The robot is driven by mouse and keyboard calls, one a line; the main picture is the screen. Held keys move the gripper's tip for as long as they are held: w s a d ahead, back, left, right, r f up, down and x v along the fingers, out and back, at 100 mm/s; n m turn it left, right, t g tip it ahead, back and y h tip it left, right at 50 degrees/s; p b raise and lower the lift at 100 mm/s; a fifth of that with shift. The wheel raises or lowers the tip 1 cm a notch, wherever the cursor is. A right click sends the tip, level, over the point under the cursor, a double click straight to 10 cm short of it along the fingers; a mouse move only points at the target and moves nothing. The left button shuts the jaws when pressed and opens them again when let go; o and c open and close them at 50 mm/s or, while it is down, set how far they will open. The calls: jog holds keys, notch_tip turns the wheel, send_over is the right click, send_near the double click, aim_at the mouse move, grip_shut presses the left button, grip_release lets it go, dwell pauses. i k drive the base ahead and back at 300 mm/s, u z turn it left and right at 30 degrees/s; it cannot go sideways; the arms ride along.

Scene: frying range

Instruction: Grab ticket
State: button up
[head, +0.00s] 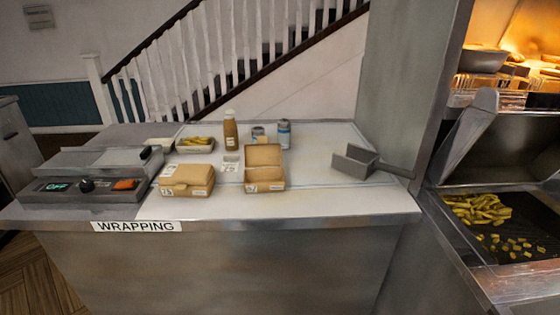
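A small white paper slip (229,168), which looks like the ticket, lies on the wrapping counter (330,205) between two cardboard boxes. Dark print shows on it, too small to read. Another pale patch is just behind it, and I cannot tell whether it is part of the same slip. The closed box (187,180) is to its left and the open-lidded box (264,170) to its right. Both boxes have white labels on their fronts. My gripper is not in view.
A brown sauce bottle (230,132), two cans (283,134) and a tray of chips (195,145) stand behind. A wrapping machine (85,185) fills the left. A metal scoop (355,162) lies right, near the fryer station's chips (478,209). The counter's front right is clear.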

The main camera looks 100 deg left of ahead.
aim_at(230, 163)
jog(key=u, duration=0.85)
jog(key=i, duration=0.15)
jog(key=u, duration=2.75)
jog(key=i, duration=1.65)
jog(key=z, duration=0.2)
jog(key=k, duration=0.75)
jog(key=u, duration=0.05)
